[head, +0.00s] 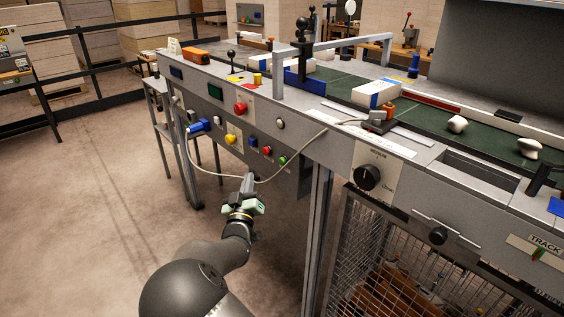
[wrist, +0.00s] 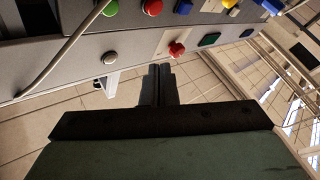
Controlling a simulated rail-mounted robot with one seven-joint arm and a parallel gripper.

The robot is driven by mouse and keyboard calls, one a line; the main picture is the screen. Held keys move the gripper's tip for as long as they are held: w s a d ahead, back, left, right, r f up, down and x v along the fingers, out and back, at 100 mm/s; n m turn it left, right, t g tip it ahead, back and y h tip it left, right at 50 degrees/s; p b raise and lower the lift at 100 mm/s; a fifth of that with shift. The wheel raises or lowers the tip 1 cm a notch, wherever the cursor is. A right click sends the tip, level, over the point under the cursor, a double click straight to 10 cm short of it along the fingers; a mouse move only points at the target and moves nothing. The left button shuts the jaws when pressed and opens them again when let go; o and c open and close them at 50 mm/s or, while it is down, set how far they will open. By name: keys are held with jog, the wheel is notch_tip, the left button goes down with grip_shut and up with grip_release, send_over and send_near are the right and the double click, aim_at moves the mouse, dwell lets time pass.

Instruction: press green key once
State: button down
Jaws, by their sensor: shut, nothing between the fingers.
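The green key (head: 283,160) is a small round button low on the front panel of the machine. It is at the right end of a row with a red (head: 267,151) and a blue button (head: 252,141). In the wrist view the green key (wrist: 111,8) is at the top edge, partly cut off. My gripper (head: 248,178) is shut and empty, in front of the panel, below and left of the green key in the head view. Its closed fingers (wrist: 160,70) point at the panel in the wrist view and are apart from the key.
A pale cable (head: 300,148) hangs in a loop across the panel near the green key. A yellow button (head: 230,139), a red knob (head: 240,108) and a grey button (head: 280,124) are close by. A wire mesh guard (head: 370,250) stands at right. Open floor lies at left.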

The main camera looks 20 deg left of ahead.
aim_at(283, 161)
jog(key=w+d, duration=0.5)
jog(key=w, duration=0.2)
jog(key=shift+w, duration=0.2)
dwell(0.4)
jog(key=shift+w+f, duration=0.1)
dwell(1.8)
jog(key=shift+w+d+b, duration=0.2)
jog(key=shift+w+b, duration=0.05)
jog(key=shift+b, duration=0.05)
jog(key=shift+w+d+b, duration=0.25)
jog(key=shift+w+b, duration=0.1)
jog(key=shift+w, duration=0.05)
dwell(0.9)
jog(key=shift+s+a, duration=0.1)
jog(key=shift+s, duration=0.05)
jog(key=shift+s+a+b, duration=0.35)
jog(key=shift+s, duration=0.25)
